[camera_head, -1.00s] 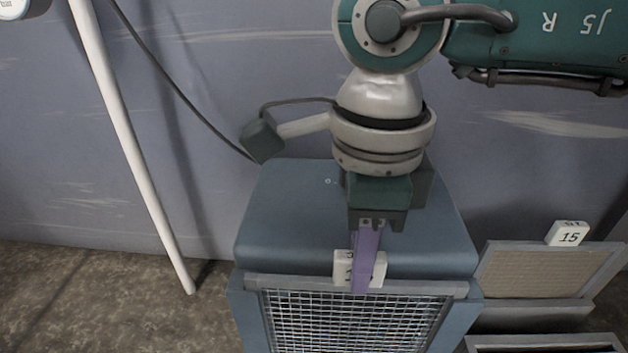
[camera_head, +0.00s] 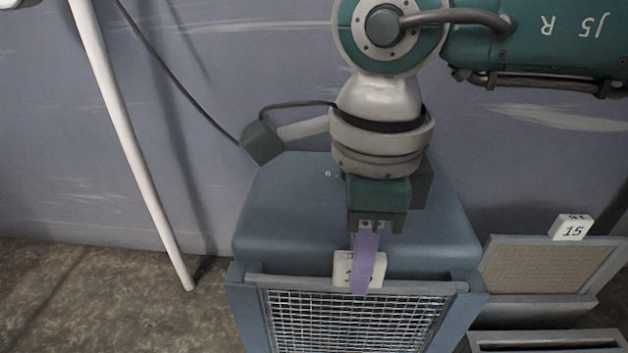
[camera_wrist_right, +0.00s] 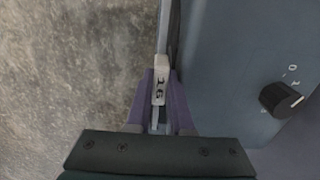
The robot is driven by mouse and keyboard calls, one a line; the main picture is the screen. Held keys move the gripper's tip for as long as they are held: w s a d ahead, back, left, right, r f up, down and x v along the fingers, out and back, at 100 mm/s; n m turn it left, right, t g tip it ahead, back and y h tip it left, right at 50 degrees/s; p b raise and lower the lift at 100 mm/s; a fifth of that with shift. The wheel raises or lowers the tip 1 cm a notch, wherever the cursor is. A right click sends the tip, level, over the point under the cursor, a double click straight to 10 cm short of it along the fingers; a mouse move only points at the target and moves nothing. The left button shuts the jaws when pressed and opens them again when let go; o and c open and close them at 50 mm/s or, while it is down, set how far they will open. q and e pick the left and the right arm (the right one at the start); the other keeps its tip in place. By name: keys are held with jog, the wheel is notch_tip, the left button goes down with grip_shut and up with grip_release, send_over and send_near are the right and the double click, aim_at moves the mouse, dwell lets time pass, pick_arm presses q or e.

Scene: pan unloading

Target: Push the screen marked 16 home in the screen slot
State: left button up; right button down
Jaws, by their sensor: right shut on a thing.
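The screen marked 16 (camera_head: 350,318) is a wire mesh in a grey frame, upright at the front of a blue-grey housing (camera_head: 440,235). In the right wrist view the tab (camera_wrist_right: 160,88) reads 16 between both fingers. My left gripper is out of view.
Another screen (camera_head: 545,272) with a tab marked 15 (camera_head: 572,228) stands in a rack at the right. An empty-looking slot (camera_head: 545,343) lies in front of it. A white pole (camera_head: 135,160) leans at the left. A dark knob (camera_wrist_right: 281,99) shows on the housing.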

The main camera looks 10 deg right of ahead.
jog(key=shift+f, duration=0.15)
jog(key=c, duration=1)
grip_release()
jog(key=shift+o, duration=1.4)
jog(key=shift+s, duration=0.25)
jog(key=shift+w, duration=0.1)
